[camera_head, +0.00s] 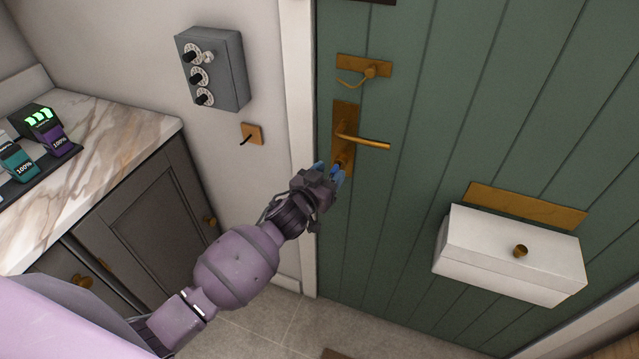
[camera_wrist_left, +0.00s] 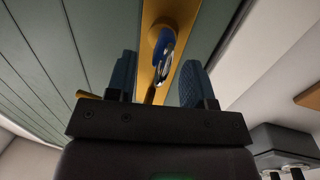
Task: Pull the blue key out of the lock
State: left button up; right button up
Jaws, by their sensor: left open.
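The blue key (camera_wrist_left: 166,42) sits in the lock on the brass door plate (camera_wrist_left: 184,14), with a metal ring at its head, in the left wrist view. The brass plate also shows in the head view (camera_head: 345,117), with the lever handle (camera_head: 365,143) on it. My left gripper (camera_head: 329,172) is just below the handle, in front of the lock, and mostly covers the key there. In the left wrist view its blue-padded fingers (camera_wrist_left: 157,76) are open, one on each side of the key's line, with a gap between them. My right gripper is in neither view.
A brass latch (camera_head: 366,71) is above the handle on the green door (camera_head: 440,110). A white box (camera_head: 510,255) is mounted at the lower right. A grey dial box (camera_head: 212,70) and small hook plate (camera_head: 252,134) are on the wall. A marble counter (camera_head: 110,125) stands left.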

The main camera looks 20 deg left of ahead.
pick_arm(q)
jog(key=shift+w+d, duration=0.15)
jog(key=shift+w, duration=0.4)
jog(key=shift+c, duration=0.5)
grip_shut()
jog(key=shift+s, duration=0.2)
jog(key=shift+d+p+v, duration=0.25)
jog(key=shift+p+v, duration=0.45)
jog(key=shift+v, duration=0.45)
jog(key=shift+s, duration=0.25)
jog(key=shift+d+p+v, duration=0.15)
jog(key=shift+p+v, duration=0.2)
jog(key=shift+v, duration=0.4)
jog(key=shift+d+p+v, duration=0.1)
jog(key=shift+p+v, duration=0.25)
jog(key=shift+v, duration=0.4)
